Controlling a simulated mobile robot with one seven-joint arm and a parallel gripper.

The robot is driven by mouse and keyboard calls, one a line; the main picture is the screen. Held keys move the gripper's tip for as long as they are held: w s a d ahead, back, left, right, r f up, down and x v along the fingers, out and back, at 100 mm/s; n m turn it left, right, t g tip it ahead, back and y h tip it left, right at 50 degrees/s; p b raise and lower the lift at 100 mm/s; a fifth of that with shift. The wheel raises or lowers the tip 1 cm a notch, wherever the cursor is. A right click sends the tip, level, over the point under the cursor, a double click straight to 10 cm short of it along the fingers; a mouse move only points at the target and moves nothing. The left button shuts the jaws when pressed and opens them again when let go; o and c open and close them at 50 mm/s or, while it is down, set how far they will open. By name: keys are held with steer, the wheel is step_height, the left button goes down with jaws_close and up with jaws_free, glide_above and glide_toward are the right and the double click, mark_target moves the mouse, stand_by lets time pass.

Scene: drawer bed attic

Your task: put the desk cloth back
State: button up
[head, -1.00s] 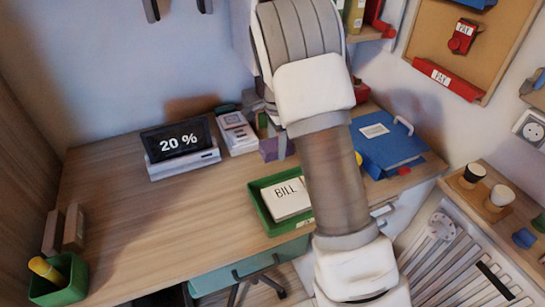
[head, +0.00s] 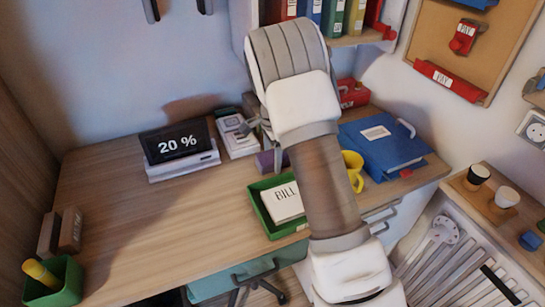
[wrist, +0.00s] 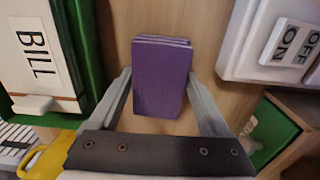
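The desk cloth is a folded purple block (head: 270,160), partly hidden behind my arm on the desk. In the wrist view the cloth (wrist: 161,75) lies straight ahead of my gripper (wrist: 161,92). In the head view my gripper (head: 262,128) is mostly hidden by my arm, close above the cloth.
A green tray (head: 262,212) with a BILL stack is right beside the cloth. A white ON/OFF device (head: 237,135), a 20 % display (head: 180,147), a yellow mug (head: 352,168) and a blue binder (head: 383,148) also stand on the desk.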

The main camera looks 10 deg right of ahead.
mark_target(272, 156)
steer(key=shift+o, duration=1)
steer(key=s+r+n+t+p, duration=0.1)
steer(key=s+r+n, duration=0.15)
steer(key=r, duration=0.75)
steer(key=s+r+n+p, duration=0.15)
steer(key=s+r, duration=0.25)
steer(key=r, duration=0.7)
steer(key=s+r+n+t, duration=0.2)
steer(key=s+n, duration=0.4)
steer(key=s, duration=0.7)
steer(key=s+r+n+t, duration=0.2)
steer(key=s+r+n, duration=0.2)
steer(key=s, duration=0.9)
steer(key=shift+n+t, duration=0.3)
steer(key=shift+n, duration=0.6)
